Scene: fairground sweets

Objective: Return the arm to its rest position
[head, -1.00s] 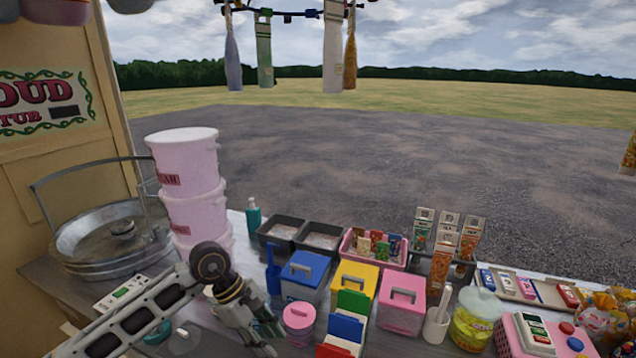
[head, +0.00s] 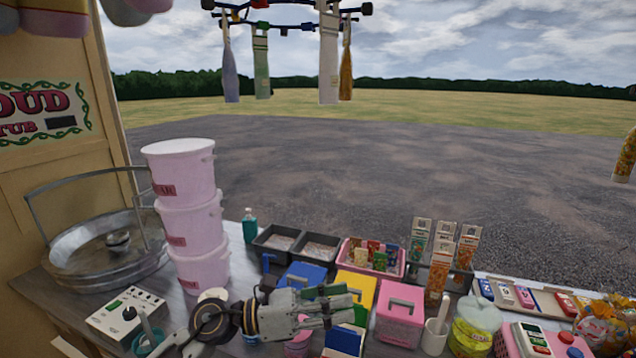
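My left gripper (head: 338,305) reaches in from the lower left, its fingers pointing right over the counter. It hangs in front of the blue lidded box (head: 305,275), the yellow box (head: 358,285) and the upright coloured cards (head: 344,341), hiding parts of them. Its fingers show side-on, and I cannot tell whether they are parted or closed. No held object can be made out. My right gripper is not in view.
Stacked pink tubs (head: 190,222), a metal pan (head: 75,262) and a control box (head: 118,318) stand left. Bags hang from a rack (head: 285,22) above.

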